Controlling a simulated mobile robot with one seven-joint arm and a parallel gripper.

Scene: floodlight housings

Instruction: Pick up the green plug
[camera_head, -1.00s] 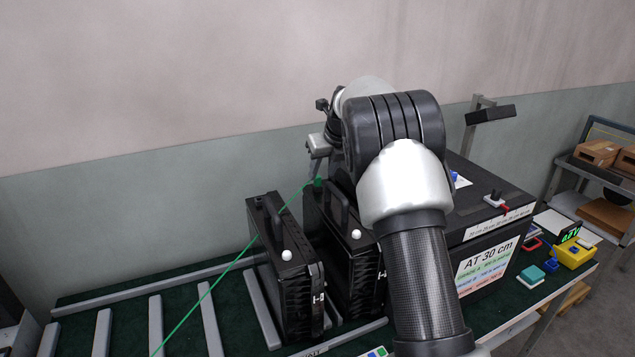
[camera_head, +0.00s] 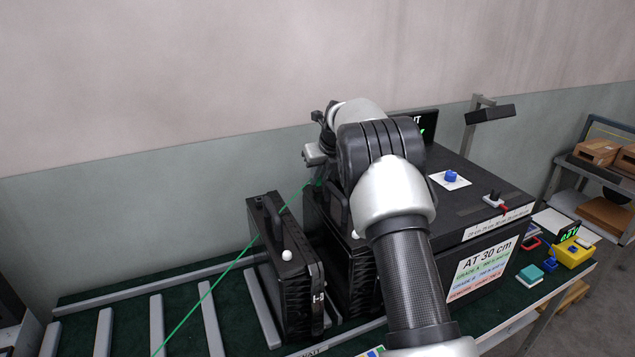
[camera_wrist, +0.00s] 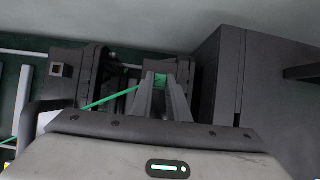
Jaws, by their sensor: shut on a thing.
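The green plug (camera_wrist: 161,80) sits between my gripper's two fingertips (camera_wrist: 162,86) in the wrist view. My gripper is shut on it. In the head view, only a bit of the green plug (camera_head: 319,183) shows below my gripper (camera_head: 316,170), at the top back of the right black floodlight housing (camera_head: 345,255). I cannot tell whether the plug is still seated in the housing. A taut green cord (camera_head: 230,266) runs from the plug down to the lower left. My arm hides part of the right housing.
A second black housing (camera_head: 285,265) stands close on the left. A large black box (camera_head: 470,225) labelled "AT 30 cm" stands on the right, with a blue knob (camera_head: 451,176) on top. Grey rails (camera_head: 209,315) cross the green bench at left, which has free room.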

